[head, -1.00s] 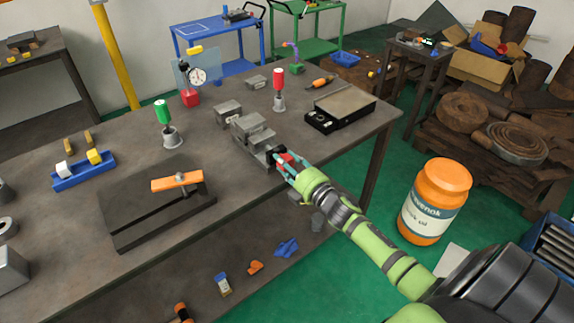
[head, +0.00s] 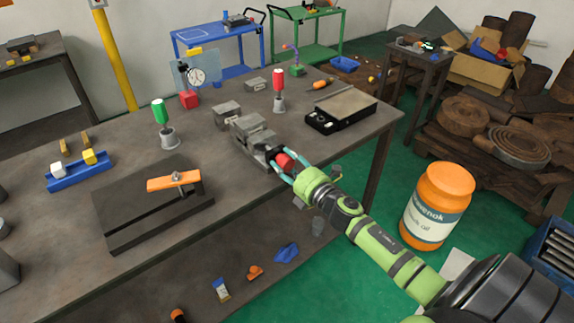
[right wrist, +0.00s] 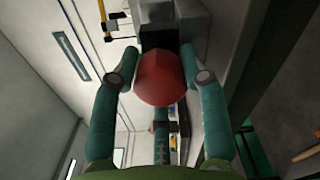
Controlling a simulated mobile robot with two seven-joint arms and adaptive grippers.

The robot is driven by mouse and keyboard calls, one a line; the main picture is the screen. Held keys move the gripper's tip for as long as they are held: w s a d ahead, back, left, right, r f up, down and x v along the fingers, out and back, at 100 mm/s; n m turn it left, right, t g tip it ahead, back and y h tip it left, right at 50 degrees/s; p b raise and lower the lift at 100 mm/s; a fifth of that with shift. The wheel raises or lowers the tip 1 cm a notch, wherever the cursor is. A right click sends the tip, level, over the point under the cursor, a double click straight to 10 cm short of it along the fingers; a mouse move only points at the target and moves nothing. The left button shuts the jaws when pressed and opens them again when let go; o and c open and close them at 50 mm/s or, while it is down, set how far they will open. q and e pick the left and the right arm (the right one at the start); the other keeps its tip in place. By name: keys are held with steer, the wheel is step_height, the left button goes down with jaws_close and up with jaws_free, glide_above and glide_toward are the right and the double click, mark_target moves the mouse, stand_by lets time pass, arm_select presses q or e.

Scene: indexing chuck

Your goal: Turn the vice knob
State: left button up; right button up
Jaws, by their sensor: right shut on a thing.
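The grey vice (head: 249,140) stands near the front edge of the workbench, right of its middle. Its red knob (head: 285,162) is at the end facing me, over the table's edge. In the right wrist view the knob (right wrist: 162,78) sits between the two teal fingers, with the dark shaft and grey vice body behind it. My right gripper (head: 287,163) is shut on the knob, one finger on each side. My left gripper is not in view.
The workbench (head: 240,200) holds a black plate with an orange bar (head: 174,181), a green-handled tool (head: 162,118), a red-handled tool (head: 278,90) and a black-framed tray (head: 341,110). An orange jar (head: 437,205) stands on the right.

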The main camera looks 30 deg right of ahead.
steer(key=shift+a+f+n, duration=0.15)
steer(key=shift+a+n, duration=0.1)
steer(key=shift+n, duration=0.15)
steer(key=o, duration=0.9)
steer(key=shift+s+d, duration=0.1)
steer(key=shift+s, duration=0.5)
steer(key=s, duration=1)
steer(key=shift+s+d, duration=0.35)
steer(key=shift+s, duration=0.05)
